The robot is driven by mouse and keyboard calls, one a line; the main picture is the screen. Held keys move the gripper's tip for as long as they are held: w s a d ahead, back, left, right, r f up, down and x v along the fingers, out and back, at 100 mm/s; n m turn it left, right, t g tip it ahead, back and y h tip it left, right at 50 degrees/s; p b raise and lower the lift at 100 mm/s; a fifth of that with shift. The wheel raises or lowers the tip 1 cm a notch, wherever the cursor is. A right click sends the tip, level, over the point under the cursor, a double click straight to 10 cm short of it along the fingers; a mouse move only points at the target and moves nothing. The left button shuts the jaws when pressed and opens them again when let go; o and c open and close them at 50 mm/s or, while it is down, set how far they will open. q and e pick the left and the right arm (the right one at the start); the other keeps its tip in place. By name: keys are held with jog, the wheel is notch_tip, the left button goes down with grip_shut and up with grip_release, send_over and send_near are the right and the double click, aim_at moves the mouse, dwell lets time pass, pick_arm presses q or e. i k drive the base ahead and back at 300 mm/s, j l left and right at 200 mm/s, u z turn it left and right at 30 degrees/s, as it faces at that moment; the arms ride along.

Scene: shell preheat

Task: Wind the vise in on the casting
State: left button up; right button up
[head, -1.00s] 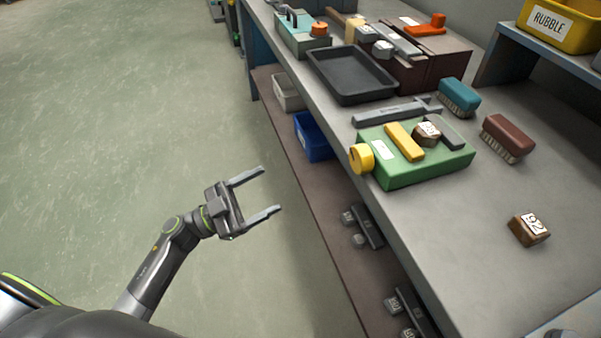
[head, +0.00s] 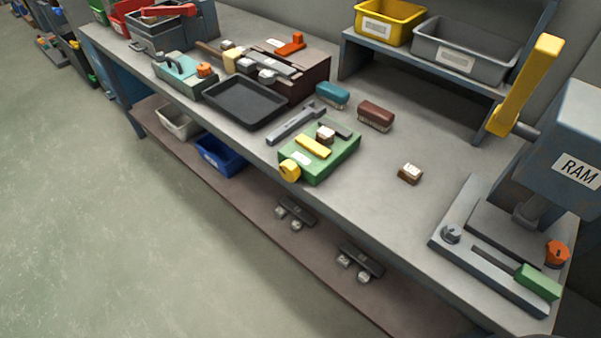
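The green vise (head: 345,158) sits on the bench near its front edge in the head view. A yellow bar-shaped jaw (head: 313,146) and a dark grey jaw (head: 338,130) stand on its top. A small brown casting with a white label (head: 326,136) sits between them. It is close to the grey jaw; I cannot tell whether the yellow jaw touches it. A round yellow knob (head: 289,170) is on the vise's front end. Neither gripper is in view.
Behind the vise are a grey bar tool (head: 293,125), teal (head: 332,95) and brown brushes (head: 375,115). A black tray (head: 247,104) is to the left. Another labelled brown block (head: 410,173) and the RAM press (head: 560,150) are right. Bench between vise and press is mostly clear.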

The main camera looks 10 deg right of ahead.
aim_at(288, 169)
jog(key=z, duration=1.75)
jog(key=j+z, duration=0.3)
jog(key=z, duration=0.15)
jog(key=k+j+z, duration=0.1)
jog(key=j+z, duration=0.2)
jog(key=z, duration=0.2)
jog(key=k+j+z, duration=0.1)
jog(key=j+z, duration=0.2)
jog(key=z, duration=0.15)
jog(key=k+j+z, duration=0.15)
jog(key=z, duration=0.35)
